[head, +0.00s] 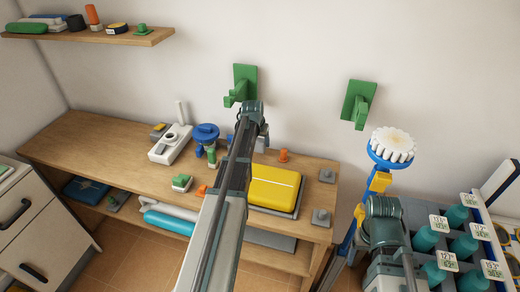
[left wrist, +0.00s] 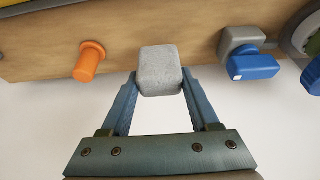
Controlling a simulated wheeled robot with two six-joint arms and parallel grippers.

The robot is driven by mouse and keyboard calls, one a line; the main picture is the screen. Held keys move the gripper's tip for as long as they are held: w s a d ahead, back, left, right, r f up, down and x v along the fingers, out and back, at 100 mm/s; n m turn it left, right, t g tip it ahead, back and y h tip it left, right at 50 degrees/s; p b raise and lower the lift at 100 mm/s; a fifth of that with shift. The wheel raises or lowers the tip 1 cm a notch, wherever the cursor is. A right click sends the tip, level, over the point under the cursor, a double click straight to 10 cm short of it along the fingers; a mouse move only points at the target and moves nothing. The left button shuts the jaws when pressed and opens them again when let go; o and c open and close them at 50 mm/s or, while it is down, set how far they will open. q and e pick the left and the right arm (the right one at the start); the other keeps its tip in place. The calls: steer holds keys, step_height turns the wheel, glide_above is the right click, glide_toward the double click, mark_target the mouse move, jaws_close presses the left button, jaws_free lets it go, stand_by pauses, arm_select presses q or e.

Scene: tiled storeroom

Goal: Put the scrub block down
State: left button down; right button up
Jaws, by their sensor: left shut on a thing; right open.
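The scrub block (left wrist: 160,72) is a pale grey block with rounded edges. In the left wrist view my left gripper (left wrist: 158,88) is shut on it, with one finger on each side. The block overlaps the wooden bench top (left wrist: 200,62) near its back edge; I cannot tell whether it touches the wood. In the head view my left arm reaches over the bench and hides part of this spot. My right gripper (head: 386,212) is open at the lower right, in front of the blue-handled brush; its fingers are hard to make out.
An orange peg (left wrist: 90,62) and a grey-and-blue item (left wrist: 250,60) flank the block. A yellow case (head: 274,188) lies on the bench (head: 85,140). A tall brush (head: 392,147) and a crate of teal bottles (head: 455,215) stand right. The left bench top is fairly clear.

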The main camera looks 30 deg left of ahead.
arm_select(q)
steer(key=shift+f+b, duration=0.6)
steer(key=shift+f, duration=0.5)
arm_select(e)
steer(key=shift+f, duration=1.1)
arm_select(q)
steer(key=shift+f, duration=0.1)
arm_select(e)
steer(key=shift+f, duration=0.1)
arm_select(q)
steer(key=shift+f, duration=0.15)
steer(key=shift+c, duration=0.6)
jaws_free()
steer(key=shift+r, duration=0.3)
steer(key=p+v, duration=1.1)
steer(key=v, duration=0.1)
arm_select(e)
step_height(320, 180, up, 11)
arm_select(q)
steer(key=shift+s+f, duration=0.1)
